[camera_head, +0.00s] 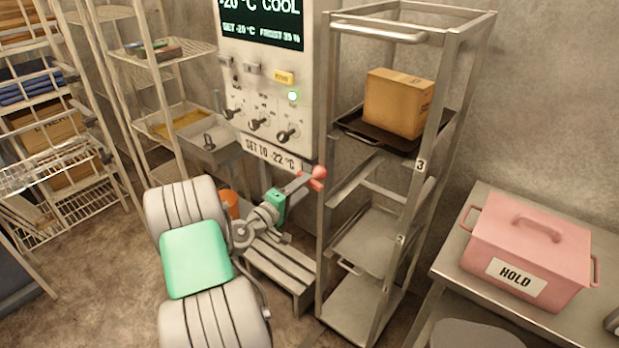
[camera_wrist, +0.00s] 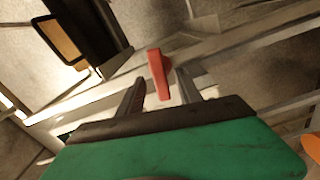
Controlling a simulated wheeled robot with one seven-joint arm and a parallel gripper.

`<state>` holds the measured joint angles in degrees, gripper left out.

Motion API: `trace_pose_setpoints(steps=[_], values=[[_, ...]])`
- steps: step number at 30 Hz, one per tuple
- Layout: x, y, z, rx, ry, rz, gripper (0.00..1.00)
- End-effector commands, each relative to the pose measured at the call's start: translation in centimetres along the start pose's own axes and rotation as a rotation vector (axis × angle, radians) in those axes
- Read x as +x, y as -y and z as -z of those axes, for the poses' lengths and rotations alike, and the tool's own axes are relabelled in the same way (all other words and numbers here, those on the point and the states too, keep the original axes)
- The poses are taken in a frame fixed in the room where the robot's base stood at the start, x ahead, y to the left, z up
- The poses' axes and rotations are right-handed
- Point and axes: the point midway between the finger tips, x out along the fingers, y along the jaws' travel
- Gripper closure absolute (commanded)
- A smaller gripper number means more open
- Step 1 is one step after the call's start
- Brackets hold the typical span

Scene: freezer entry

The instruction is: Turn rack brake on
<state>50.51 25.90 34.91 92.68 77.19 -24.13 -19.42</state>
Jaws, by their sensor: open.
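The rack (camera_head: 325,232) is a tall metal frame with several shelves, standing right of the control panel. A small red lever (camera_head: 319,172), which looks like the rack brake, sits at its left front post. In the wrist view the red lever (camera_wrist: 159,74) stands out just ahead of and partly between my two fingers. My gripper (camera_head: 308,182) is at the lever in the head view. In the wrist view my gripper (camera_wrist: 162,88) is open, with a finger on each side of the lever. Whether either finger touches it I cannot tell.
A cardboard box (camera_head: 396,102) sits on a dark tray (camera_head: 370,131) on the rack. The control panel (camera_head: 262,85) is close left of the rack. A low slatted platform (camera_head: 275,268) stands below my arm. A pink HOLD box (camera_head: 530,240) is on the right table (camera_head: 458,250).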

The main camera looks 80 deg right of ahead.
Motion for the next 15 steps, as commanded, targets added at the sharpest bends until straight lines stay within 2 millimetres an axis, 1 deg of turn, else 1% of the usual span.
trace_pose_setpoints(steps=[1, 3, 6, 9, 15], values=[[1.1, -0.3, -0.1, 0.001, 0.005, -0.001, 0.58], [2.2, -0.3, -0.1, 0.002, 0.004, 0.0, 0.58], [3.3, -0.2, 0.0, 0.002, 0.002, 0.0, 0.58], [3.7, -0.1, 0.0, 0.002, 0.0, 0.001, 0.58], [3.7, 0.0, 0.1, 0.003, -0.001, 0.001, 0.59]])
